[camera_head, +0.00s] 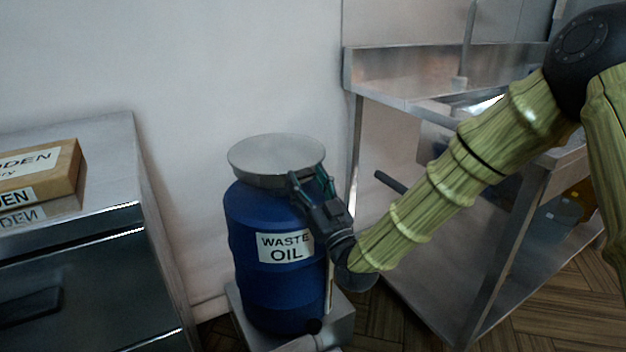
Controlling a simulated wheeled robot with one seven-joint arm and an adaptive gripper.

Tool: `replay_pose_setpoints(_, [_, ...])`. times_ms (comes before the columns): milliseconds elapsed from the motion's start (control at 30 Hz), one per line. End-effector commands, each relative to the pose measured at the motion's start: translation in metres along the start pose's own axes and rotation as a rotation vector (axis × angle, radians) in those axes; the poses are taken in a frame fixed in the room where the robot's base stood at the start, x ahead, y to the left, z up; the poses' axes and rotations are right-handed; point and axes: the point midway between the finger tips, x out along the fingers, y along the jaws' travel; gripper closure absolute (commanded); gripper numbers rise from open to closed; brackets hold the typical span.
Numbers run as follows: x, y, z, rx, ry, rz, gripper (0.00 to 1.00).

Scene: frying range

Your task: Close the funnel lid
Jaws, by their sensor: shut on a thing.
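The funnel lid (276,153) is a round, flat grey metal disc. It lies level over the metal funnel (262,180) on top of the blue waste oil drum (262,290). The drum stands upright. My gripper (311,185) is at the near right edge of the lid, coming in from the right. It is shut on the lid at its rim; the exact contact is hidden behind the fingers. My gripper also covers part of the drum's upper right side.
A metal cabinet (105,180) with a wooden box (45,172) on it stands at the left. A steel sink table (390,90) stands at the right. A wall is close behind the drum, which rests on a low grey base (340,322).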

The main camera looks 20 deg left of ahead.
Motion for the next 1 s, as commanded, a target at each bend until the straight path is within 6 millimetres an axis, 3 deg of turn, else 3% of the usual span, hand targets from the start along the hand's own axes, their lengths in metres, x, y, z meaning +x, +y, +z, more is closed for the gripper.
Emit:
replay_pose_setpoints(567, [-0.0045,-0.0028,0.011,0.003,-0.013,-0.003,0.9])
replay_pose_setpoints(600, [-0.0047,-0.0029,0.0111,0.003,-0.014,-0.003,0.4])
replay_pose_setpoints(667, [-0.0045,-0.0029,0.0107,0.003,-0.012,-0.003,0.29])
replay_pose_setpoints(700, [-0.0041,-0.0028,0.0101,0.003,-0.011,-0.003,0.25])
replay_pose_setpoints(1000, [-0.0026,-0.0021,0.007,0.002,-0.005,-0.003,0.25])
